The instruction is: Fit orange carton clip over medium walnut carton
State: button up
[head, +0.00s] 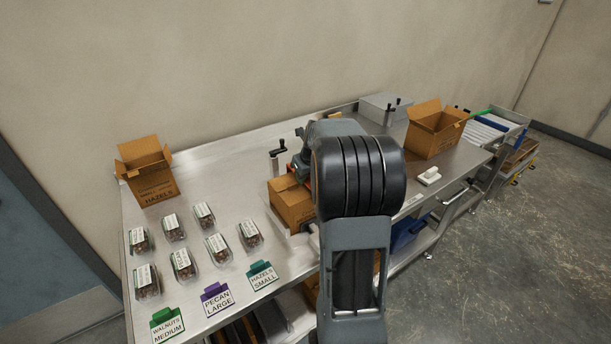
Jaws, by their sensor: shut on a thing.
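A closed brown carton (291,203) stands near the middle of the bench, partly behind my arm. No readable label shows on it, so I cannot tell that it is the medium walnut one. My gripper (303,160) shows only in part, as a dark shape at the carton's back right; my own arm covers most of it and its fingertips. A thin orange-red sliver, apparently the orange carton clip (313,181), shows beside the arm at the carton's right. My gripper is shut on it. Whether the clip touches the carton is hidden.
An open HAZELS carton (149,171) stands at the back left; another open carton (435,129) stands at the right. Several clamshells (183,263) sit behind green and purple labels (216,299). A crank-handled post (279,161) stands close behind the middle carton.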

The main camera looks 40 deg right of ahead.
jog(key=shift+s+a+f, duration=0.1)
jog(key=shift+s+f, duration=0.05)
jog(key=shift+f, duration=0.35)
jog(key=shift+s+a+f, duration=0.1)
jog(key=shift+s+f, duration=0.05)
jog(key=shift+f, duration=0.35)
jog(key=o, duration=0.9)
jog(key=shift+f, duration=0.1)
jog(key=shift+c, duration=0.2)
jog(key=shift+o, duration=0.6)
jog(key=shift+r+p, duration=0.5)
jog(key=shift+r, duration=0.25)
jog(key=p+v, duration=0.4)
jog(key=v, duration=0.1)
jog(key=d+p+v, duration=0.1)
jog(key=p+v, duration=0.1)
jog(key=v, duration=0.1)
jog(key=shift+w+r, duration=0.15)
jog(key=shift+r, duration=0.2)
jog(key=shift+a, duration=0.1)
jog(key=shift+w, duration=0.1)
